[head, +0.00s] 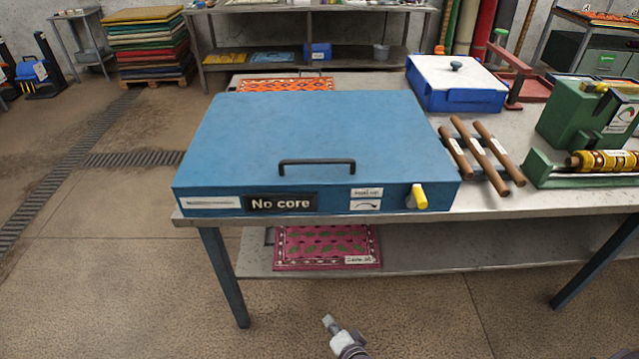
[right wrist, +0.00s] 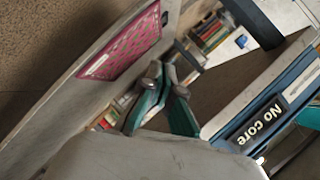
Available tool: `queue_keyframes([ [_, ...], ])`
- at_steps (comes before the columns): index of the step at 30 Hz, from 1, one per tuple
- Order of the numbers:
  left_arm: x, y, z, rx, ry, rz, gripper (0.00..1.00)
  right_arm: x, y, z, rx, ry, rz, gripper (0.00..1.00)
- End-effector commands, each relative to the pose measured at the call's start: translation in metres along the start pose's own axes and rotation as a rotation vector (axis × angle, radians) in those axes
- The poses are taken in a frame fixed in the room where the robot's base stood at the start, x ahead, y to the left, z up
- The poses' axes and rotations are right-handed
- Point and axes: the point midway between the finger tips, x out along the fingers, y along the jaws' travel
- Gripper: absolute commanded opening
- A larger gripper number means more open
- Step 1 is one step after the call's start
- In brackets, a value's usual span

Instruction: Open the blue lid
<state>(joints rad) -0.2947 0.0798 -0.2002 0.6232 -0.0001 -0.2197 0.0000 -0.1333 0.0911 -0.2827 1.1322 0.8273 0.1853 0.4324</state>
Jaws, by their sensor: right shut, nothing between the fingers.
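The blue lid (head: 300,125) is the flat top of a blue box at the front of the steel table, and it looks closed. A black bar handle (head: 317,163) sits at its front edge. The box front has a "No core" sign (head: 282,203), which also shows in the right wrist view (right wrist: 260,122), and a yellow latch (head: 417,196) near the right end. My right gripper (head: 328,321) is below and in front of the table, apart from the lid. In the right wrist view its fingers (right wrist: 162,78) are together and empty. My left gripper is out of view.
Wooden rollers (head: 482,155), a blue-and-white box (head: 455,82) and a green device (head: 590,120) stand right of the blue box. An orange patterned mat (head: 285,84) lies behind it. A pink mat (head: 325,247) lies on the lower shelf. The floor in front is clear.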

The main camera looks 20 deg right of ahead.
Motion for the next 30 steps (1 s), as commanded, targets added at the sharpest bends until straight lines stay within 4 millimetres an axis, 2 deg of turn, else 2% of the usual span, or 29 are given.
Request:
queue_keyframes([
  [1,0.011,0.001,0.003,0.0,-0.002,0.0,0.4,0.015,-0.036,-0.02,0.134,0.065,-0.089,0.0],
  [2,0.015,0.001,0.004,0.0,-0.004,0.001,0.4,0.019,-0.059,-0.033,0.233,0.102,-0.143,0.0],
  [3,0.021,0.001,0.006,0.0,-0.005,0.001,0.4,0.024,-0.092,-0.052,0.38,0.148,-0.222,0.0],
  [6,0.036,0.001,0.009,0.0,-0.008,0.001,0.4,0.021,-0.168,-0.102,0.799,0.228,-0.43,0.0],
  [9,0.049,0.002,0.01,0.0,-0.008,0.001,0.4,0.005,-0.224,-0.141,1.214,0.236,-0.6,0.0],
  [12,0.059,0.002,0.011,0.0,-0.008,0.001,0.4,-0.012,-0.26,-0.163,1.567,0.194,-0.705,0.0],
  [15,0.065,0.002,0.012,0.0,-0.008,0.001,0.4,-0.025,-0.282,-0.173,1.818,0.137,-0.75,0.0],
  [18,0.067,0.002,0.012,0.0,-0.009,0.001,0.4,-0.032,-0.294,-0.176,1.965,0.096,-0.76,0.0],
  [23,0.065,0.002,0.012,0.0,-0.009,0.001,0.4,-0.029,-0.302,-0.182,2.027,0.077,-0.761,0.0],
  [30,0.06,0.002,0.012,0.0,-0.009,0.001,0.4,0.004,-0.312,-0.205,2.021,0.08,-0.761,0.0],
])
